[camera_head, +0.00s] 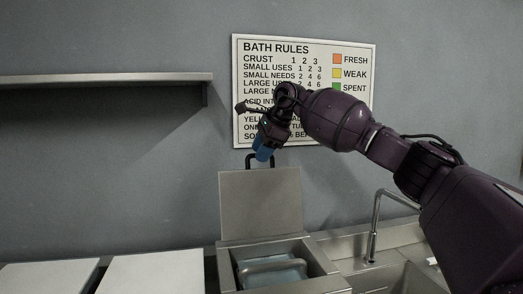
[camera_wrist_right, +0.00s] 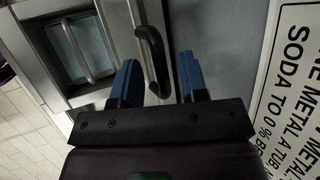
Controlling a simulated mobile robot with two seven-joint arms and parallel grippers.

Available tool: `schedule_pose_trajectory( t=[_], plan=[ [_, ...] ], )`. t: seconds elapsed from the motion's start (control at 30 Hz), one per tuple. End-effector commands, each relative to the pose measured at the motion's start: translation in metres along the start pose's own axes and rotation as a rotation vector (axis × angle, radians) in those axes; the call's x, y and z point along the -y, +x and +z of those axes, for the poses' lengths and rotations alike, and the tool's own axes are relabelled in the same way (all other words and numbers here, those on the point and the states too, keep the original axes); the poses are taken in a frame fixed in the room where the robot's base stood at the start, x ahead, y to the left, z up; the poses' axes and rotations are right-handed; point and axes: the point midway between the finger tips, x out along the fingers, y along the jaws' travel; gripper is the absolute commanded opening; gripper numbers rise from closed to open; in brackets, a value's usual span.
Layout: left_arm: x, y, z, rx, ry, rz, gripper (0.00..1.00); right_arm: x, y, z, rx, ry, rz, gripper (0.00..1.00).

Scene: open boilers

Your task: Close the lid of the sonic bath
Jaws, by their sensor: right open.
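The sonic bath (camera_head: 330,285) is a metal tank with its flat lid (camera_head: 260,205) standing upright at its back, open. A black handle (camera_head: 248,161) sits on the lid's top edge. My right gripper (camera_head: 263,154) is just above the lid's top edge at the handle, its blue fingers pointing down and partly overlapping the handle. In the right wrist view the gripper (camera_wrist_right: 160,82) is open, and the black handle (camera_wrist_right: 153,58) lies in the gap between the blue fingers. I cannot tell whether a finger touches it. My left gripper is not in view.
A basket with a metal handle (camera_head: 272,264) sits in the bath's opening. A tap (camera_head: 374,225) and sink stand to the right. White counter panels (camera_head: 150,275) are to the left, under a wall shelf (camera_head: 105,80). A rules sign (camera_head: 305,50) hangs behind my right arm.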

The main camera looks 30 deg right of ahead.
Motion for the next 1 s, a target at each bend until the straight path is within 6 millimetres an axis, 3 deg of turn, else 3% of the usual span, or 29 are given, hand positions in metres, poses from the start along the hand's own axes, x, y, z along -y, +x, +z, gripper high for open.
schedule_pose_trajectory(
  t=[0.17,0.43,1.0],
  plan=[
    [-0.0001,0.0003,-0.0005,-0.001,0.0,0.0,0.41,0.0,0.0001,0.0001,0.0,0.0,0.0,0.4],
    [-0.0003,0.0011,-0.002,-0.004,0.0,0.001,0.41,0.0,-0.0002,0.0002,0.0,0.0,0.0,0.0],
    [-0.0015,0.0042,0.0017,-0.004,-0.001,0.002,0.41,0.0005,-0.0005,-0.0018,-0.001,-0.019,-0.042,0.0]
  ],
)
